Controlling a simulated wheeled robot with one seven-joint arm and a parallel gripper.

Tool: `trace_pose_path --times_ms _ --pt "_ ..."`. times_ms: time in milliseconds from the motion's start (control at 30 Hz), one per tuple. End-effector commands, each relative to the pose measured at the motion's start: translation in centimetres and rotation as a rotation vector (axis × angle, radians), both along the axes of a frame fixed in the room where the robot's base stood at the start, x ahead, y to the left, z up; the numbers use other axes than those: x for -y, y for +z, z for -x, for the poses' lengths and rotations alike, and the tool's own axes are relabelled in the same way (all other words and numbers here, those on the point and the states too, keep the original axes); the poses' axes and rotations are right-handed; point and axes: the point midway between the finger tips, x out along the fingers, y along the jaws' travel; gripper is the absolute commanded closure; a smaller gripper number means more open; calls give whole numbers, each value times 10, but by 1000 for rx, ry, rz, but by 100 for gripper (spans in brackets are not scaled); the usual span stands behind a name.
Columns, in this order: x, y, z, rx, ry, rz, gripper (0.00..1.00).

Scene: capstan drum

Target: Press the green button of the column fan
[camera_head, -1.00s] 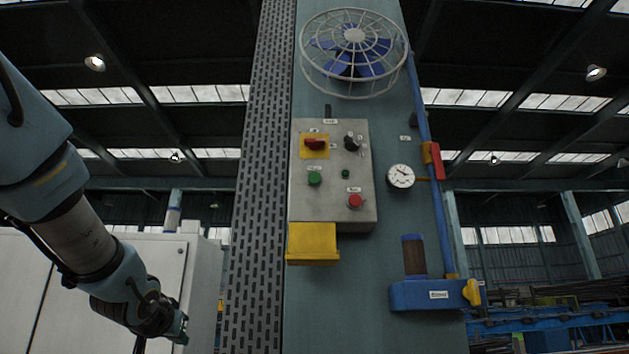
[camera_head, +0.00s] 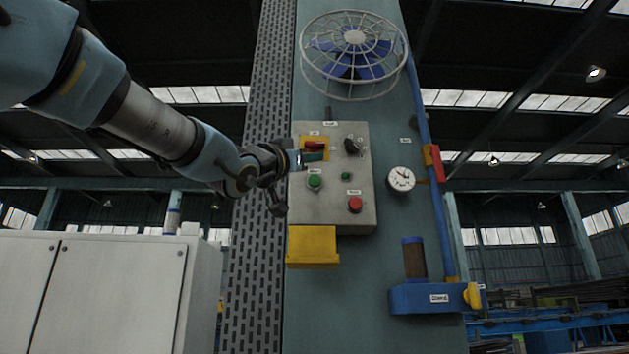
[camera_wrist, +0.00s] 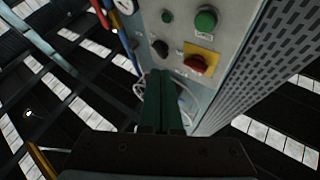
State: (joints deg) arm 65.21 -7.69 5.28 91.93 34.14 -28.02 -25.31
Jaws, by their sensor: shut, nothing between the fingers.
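The green button (camera_head: 315,181) is a round cap on the left of the grey control box (camera_head: 333,215), on the column below the fan (camera_head: 352,55). It also shows at the top of the wrist view (camera_wrist: 206,19). My gripper (camera_head: 322,151) is shut and empty. In the head view it reaches in from the left, above the green button, and partly covers the red switch on its yellow plate. In the wrist view the shut green fingers (camera_wrist: 160,73) point toward the box, apart from the green button. Whether they touch the box cannot be told.
The red switch (camera_wrist: 196,64) and black knob (camera_head: 352,145) are close to my fingers. A small green round part (camera_head: 346,175) and a red button (camera_head: 355,202) share the box. A yellow box (camera_head: 312,246) is below; a gauge (camera_head: 401,179) and blue pipe are right.

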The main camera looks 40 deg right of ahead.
Motion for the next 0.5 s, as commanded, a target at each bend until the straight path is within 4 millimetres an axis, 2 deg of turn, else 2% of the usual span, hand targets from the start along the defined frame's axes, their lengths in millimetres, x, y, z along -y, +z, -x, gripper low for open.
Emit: trace_pose_path --times_ms 300,500 --pt "1 0 -2 -1 1 -2 100" --pt "13 1 -15 -2 3 -4 100"
